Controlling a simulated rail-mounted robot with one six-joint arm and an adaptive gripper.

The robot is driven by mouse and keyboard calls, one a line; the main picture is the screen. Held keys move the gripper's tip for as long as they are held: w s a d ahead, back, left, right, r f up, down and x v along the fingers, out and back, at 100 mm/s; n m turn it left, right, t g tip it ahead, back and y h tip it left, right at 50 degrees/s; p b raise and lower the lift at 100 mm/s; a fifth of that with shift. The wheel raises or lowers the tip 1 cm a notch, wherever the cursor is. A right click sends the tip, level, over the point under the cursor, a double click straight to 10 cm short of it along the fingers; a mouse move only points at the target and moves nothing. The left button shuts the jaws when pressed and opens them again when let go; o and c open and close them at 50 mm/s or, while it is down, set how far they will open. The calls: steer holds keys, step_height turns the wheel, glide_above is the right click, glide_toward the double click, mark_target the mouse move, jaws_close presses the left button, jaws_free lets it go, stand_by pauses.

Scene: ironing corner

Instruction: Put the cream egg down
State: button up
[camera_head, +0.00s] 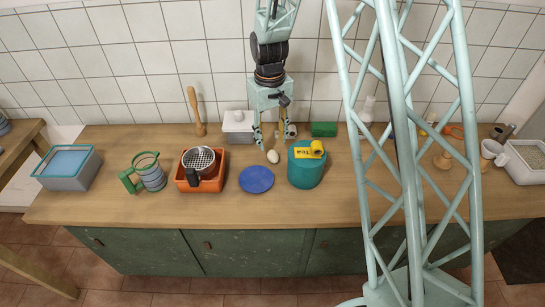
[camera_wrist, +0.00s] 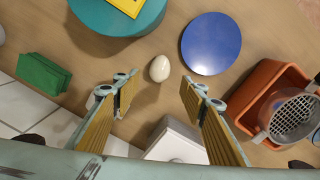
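The cream egg (camera_head: 273,156) rests on the wooden worktop between a blue disc and a teal tin. The wrist view shows the egg (camera_wrist: 159,69) just beyond my fingertips, roughly centred between them and touching neither. My gripper (camera_head: 273,138) hangs over the worktop by the egg, fingers pointing down. Its two fingers are spread wide and nothing is between them in the wrist view (camera_wrist: 155,88).
The blue disc (camera_head: 256,179) lies front left of the egg and the teal tin (camera_head: 306,172) stands right. An orange tray (camera_head: 179,184) with a metal sieve (camera_head: 199,160), a white box (camera_head: 238,122) and a green block (camera_head: 324,129) are nearby. Bare wood shows in front.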

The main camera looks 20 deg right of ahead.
mark_target(272, 151)
steer(key=shift+f, duration=0.5)
steer(key=shift+d+f+b, duration=0.15)
steer(key=shift+f+b, duration=0.55)
steer(key=shift+f, duration=1.9)
steer(key=shift+c, duration=0.4)
steer(key=c, duration=0.6)
